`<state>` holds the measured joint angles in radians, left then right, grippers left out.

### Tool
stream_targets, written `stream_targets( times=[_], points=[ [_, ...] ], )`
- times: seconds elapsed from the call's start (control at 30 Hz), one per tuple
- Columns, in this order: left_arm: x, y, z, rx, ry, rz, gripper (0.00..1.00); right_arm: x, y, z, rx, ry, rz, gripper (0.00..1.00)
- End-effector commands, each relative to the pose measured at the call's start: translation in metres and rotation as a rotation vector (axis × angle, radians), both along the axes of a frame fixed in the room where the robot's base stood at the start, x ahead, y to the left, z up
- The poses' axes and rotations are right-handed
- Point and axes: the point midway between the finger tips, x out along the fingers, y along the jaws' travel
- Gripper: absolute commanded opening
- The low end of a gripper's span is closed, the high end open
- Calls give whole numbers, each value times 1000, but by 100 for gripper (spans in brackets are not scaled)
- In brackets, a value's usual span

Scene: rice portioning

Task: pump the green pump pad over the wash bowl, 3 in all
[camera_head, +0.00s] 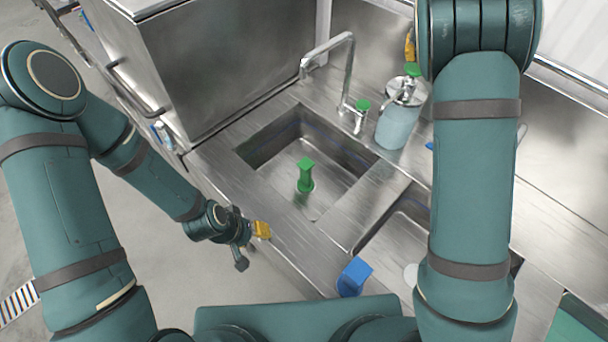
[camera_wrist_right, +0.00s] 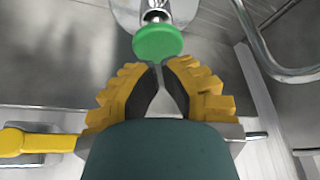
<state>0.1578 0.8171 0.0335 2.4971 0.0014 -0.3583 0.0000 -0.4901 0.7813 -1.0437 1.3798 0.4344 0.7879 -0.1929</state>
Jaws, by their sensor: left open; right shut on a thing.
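The green pump pad (camera_head: 412,69) tops a pale blue bottle (camera_head: 397,124) with a metal cap, standing behind the sink. In the right wrist view the pad (camera_wrist_right: 158,42) is a round green disc on a metal stem. The wash bowl seems to be the left steel sink basin (camera_head: 270,143). My right gripper (camera_head: 409,45) shows as yellow fingers just above the pad, partly hidden by my arm. Its fingertips (camera_wrist_right: 158,68) are together beside the pad's near edge; contact is unclear. My left gripper (camera_head: 258,236) is open and empty before the sink's front edge.
A faucet (camera_head: 347,68) with a green-topped handle (camera_head: 362,105) stands behind the basin. A green upright piece (camera_head: 305,176) stands in the basin. A blue block (camera_head: 354,277) sits at the counter's front edge. A tall steel cabinet (camera_head: 215,65) stands at the left.

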Motion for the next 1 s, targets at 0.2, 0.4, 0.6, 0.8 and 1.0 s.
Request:
stream_targets(
  times=[0.2,0.4,0.6,0.8,1.0],
  points=[
    [0,0,-1,0,-1,0,47,0,0,-2,0,0,0,0],
    [0,0,-5,0,-1,0,47,0,0,-8,0,0,-1,0],
    [0,0,-9,0,0,0,47,0,0,-14,0,0,-1,0],
    [0,0,-13,0,0,0,47,0,0,-21,0,1,0,0],
    [0,0,-17,0,0,0,47,0,0,-27,0,0,0,0]
  ],
)
